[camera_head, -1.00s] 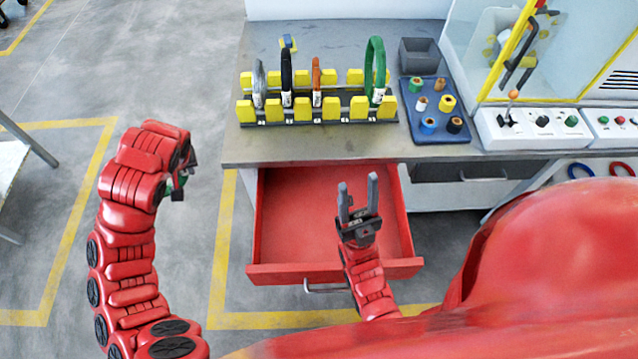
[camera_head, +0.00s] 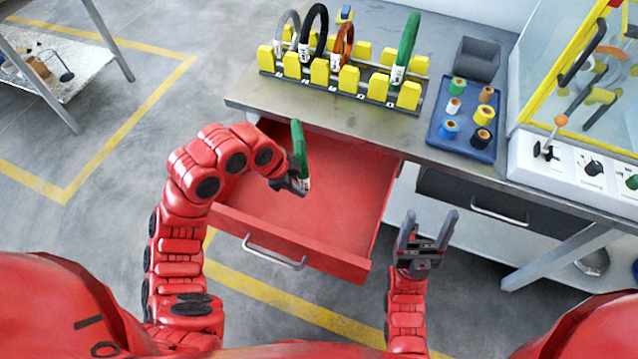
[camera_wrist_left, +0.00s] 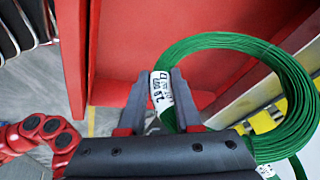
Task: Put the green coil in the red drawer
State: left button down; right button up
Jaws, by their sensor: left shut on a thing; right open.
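My left gripper (camera_head: 293,183) is shut on a green coil (camera_head: 299,147) in front of the table, over the back left part of the open red drawer (camera_head: 300,263). In the left wrist view the fingers (camera_wrist_left: 165,88) pinch the white label of the green coil (camera_wrist_left: 285,62), and its loop extends to the right. The red drawer (camera_wrist_left: 125,45) lies behind it there; its floor looks empty. Another green coil (camera_head: 408,45) stands upright in the rack on the table. My right gripper (camera_head: 431,222) is open and empty, right of the drawer.
The yellow-block rack (camera_head: 348,78) also holds grey, black and orange coils. Right of it are a blue tray (camera_head: 466,140) of small spools and a grey bin (camera_head: 478,60). The table's front edge (camera_head: 330,126) overhangs the drawer's back.

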pick_arm(q)
jog(key=shift+m, duration=0.6)
jog(key=shift+s+d+f+b, duration=0.1)
jog(key=shift+f+b, duration=0.3)
jog(key=shift+f, duration=1.35)
jog(key=shift+s+d+f+b, duration=0.1)
jog(key=shift+f+b, duration=0.25)
jog(key=shift+f, duration=1.35)
jog(key=shift+s+d+f+b, duration=0.1)
jog(key=shift+f+b, duration=0.3)
jog(key=shift+f, duration=1.35)
jog(key=c, duration=0.6)
grip_release()
jog(key=shift+f, duration=0.1)
